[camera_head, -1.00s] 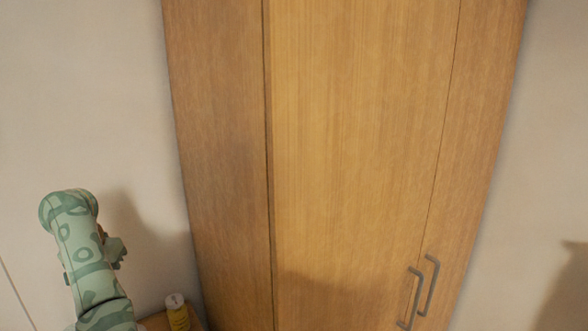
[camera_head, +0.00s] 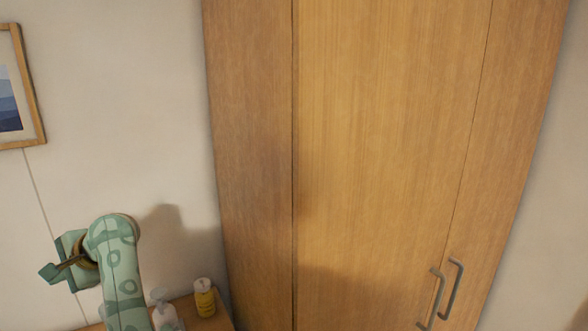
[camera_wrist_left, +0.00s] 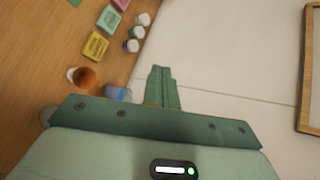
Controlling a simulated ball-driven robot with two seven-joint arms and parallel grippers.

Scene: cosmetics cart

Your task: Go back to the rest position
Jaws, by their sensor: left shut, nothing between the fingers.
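My left gripper (camera_head: 48,271) is at the lower left of the head view, at the end of my green patterned arm and pointing left. In the left wrist view its fingers (camera_wrist_left: 161,74) are together, with nothing between them. They show in front of the pale wall, apart from the objects on the wooden surface. My right gripper is in neither view.
A wooden top (camera_head: 220,312) at the bottom left holds a yellow bottle (camera_head: 205,298) and a white pump bottle (camera_head: 163,312). The wrist view shows a yellow box (camera_wrist_left: 96,45) and several small containers. A tall wooden wardrobe (camera_head: 380,130) stands ahead. A framed picture (camera_head: 40,125) hangs left.

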